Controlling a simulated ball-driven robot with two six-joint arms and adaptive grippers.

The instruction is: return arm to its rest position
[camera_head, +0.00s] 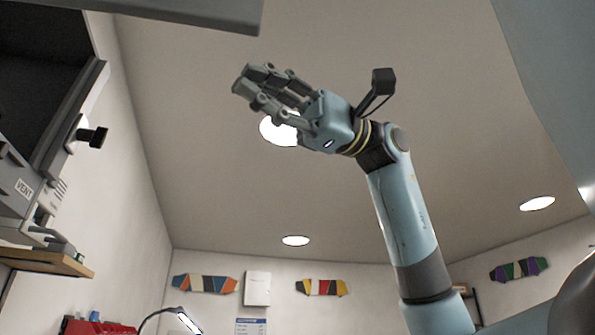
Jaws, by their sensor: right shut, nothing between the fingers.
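My right arm rises from the lower right, with its forearm nearly upright and bent at the wrist. My right gripper (247,88) points up and to the left, high in front of the ceiling. Its fingers are together and hold nothing. A small dark camera on a stalk stands out from the wrist. The left gripper does not show.
A grey machine marked VENT (22,188) stands at the left wall above a wooden shelf (50,263). A grey panel (190,12) hangs at the upper left. A desk lamp (187,321) and red box (95,327) show low. Skate decks hang on the walls.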

